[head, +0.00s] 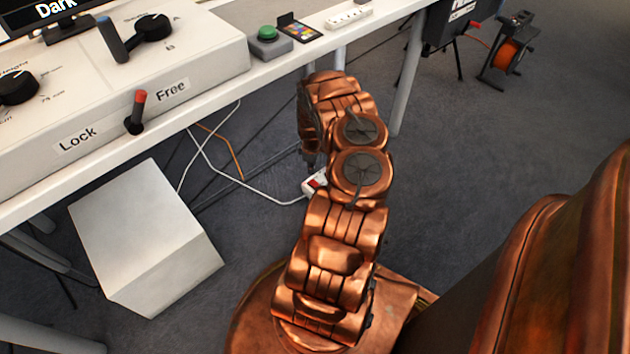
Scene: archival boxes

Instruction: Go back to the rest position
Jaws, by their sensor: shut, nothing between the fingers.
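My copper arm rises from the base at the bottom middle of the head view and is folded, with its far end near the table's front edge. My gripper (309,158) points down at the left side of that far end, below the level of the tabletop. It is small and partly hidden by the arm. It is shut, and no object shows in it.
A white table (285,68) carries a panel (205,55) with knobs and a Lock/Free lever (136,112), plus a green button (267,34). A white box (145,235) stands on the floor at left. Cables and a power strip (314,182) lie behind my arm.

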